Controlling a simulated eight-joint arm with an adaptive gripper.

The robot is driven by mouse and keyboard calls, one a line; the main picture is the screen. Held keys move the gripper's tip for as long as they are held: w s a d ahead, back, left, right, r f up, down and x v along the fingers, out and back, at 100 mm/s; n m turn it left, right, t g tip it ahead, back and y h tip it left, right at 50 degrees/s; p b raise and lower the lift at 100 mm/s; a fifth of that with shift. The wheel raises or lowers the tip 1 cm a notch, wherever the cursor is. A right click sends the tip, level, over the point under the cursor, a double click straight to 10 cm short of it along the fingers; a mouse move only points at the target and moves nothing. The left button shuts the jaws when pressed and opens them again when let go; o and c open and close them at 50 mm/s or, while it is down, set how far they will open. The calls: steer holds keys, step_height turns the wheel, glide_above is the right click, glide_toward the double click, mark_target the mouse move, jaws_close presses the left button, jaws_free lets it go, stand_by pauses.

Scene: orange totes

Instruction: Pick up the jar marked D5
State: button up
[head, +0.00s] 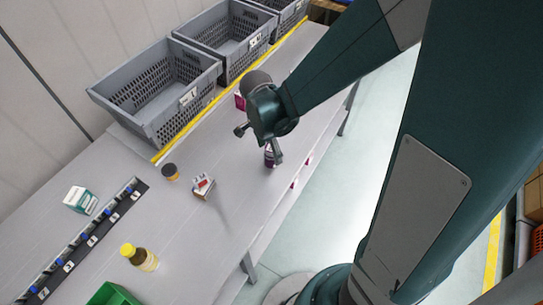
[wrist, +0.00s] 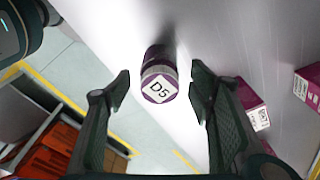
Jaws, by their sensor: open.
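The jar marked D5 (wrist: 159,84) stands on the table in the wrist view, its white label with "D5" facing the camera on a purple lid or top. My gripper (wrist: 160,83) is open, with one finger on each side of the jar and a gap on both sides. In the head view the jar (head: 270,157) shows as a small dark purple shape below my gripper (head: 259,144), partly hidden by a finger.
A magenta box (wrist: 254,108) lies right of my gripper, with another magenta box (wrist: 309,85) farther right. Grey crates (head: 160,90) line the back.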

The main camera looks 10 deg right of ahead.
steer(key=shift+f, duration=0.25)
steer(key=shift+w+d+f+b, duration=0.1)
steer(key=shift+d+f+b, duration=0.15)
steer(key=shift+f, duration=0.95)
steer(key=shift+d+f+b, duration=0.15)
steer(key=shift+d+f, duration=0.05)
steer(key=shift+f, duration=1)
steer(key=c, duration=1.2)
steer(key=shift+r+p, duration=0.7)
steer(key=shift+r, duration=4.3)
